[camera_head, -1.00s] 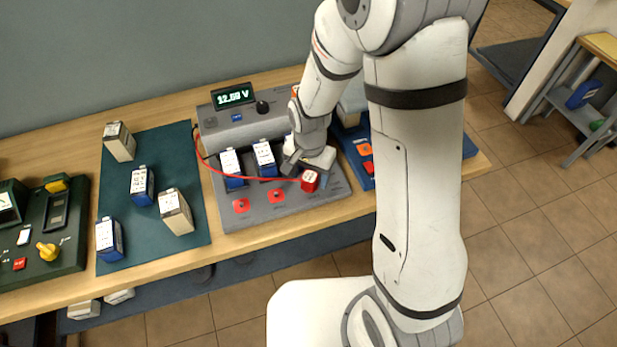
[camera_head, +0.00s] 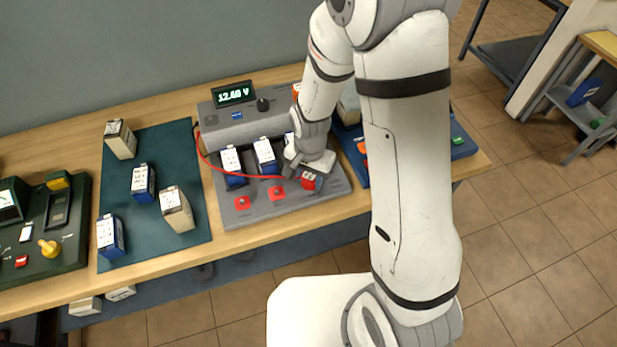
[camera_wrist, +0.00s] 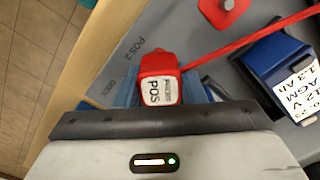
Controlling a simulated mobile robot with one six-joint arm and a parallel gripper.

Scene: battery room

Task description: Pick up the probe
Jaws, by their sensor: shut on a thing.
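The probe (camera_head: 309,181) is a small red block with a white label. In the wrist view the probe (camera_wrist: 160,84) shows the word POS, and a red cable runs from it to the upper right. My gripper (camera_head: 306,175) is shut on it, low over the right front part of the grey test station (camera_head: 265,208). The wrist view shows the probe just beyond the dark edge of my gripper (camera_wrist: 160,100). My gripper hides part of the probe and what lies under it, so I cannot tell whether it touches the station.
Two blue batteries (camera_head: 232,167) stand in the station left of my gripper, one also near in the wrist view (camera_wrist: 279,65). Red pads (camera_head: 243,203) lie in front. A green mat (camera_head: 160,150) with several batteries is left. A blue tray (camera_head: 462,147) is right.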

